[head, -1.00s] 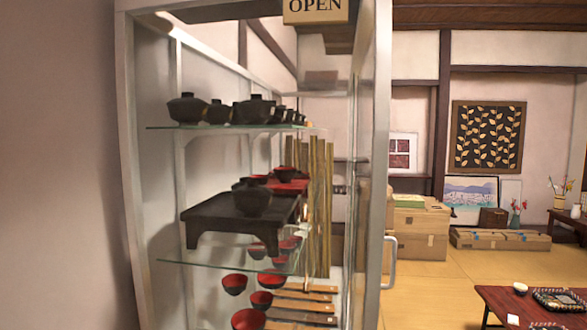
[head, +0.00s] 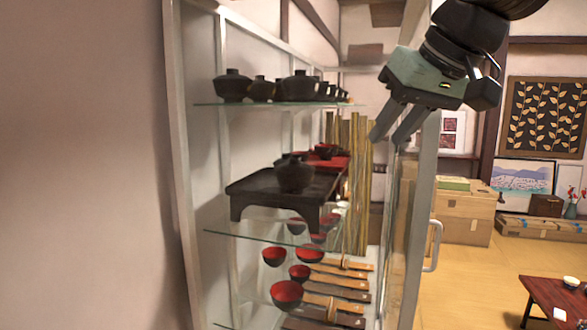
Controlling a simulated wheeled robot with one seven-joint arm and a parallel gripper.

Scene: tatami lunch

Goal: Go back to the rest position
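My gripper (head: 392,140) shows in the head view at the upper right, in front of the cabinet's right front post. Its two grey fingers point down and to the left, with a gap between them. Nothing is held between the fingers. The glass-shelved cabinet (head: 184,165) stands left of it, with dark lidded pots (head: 232,86) on the upper shelf. The fingers appear apart from the shelves and the dishes.
A small dark table (head: 262,190) with a lidded bowl (head: 294,175) stands on the middle shelf. Red-lined bowls (head: 286,294) sit lower. The cabinet has a handle (head: 433,246). Cardboard boxes (head: 463,218) and a low red table (head: 553,296) stand right, with open floor (head: 460,285) between.

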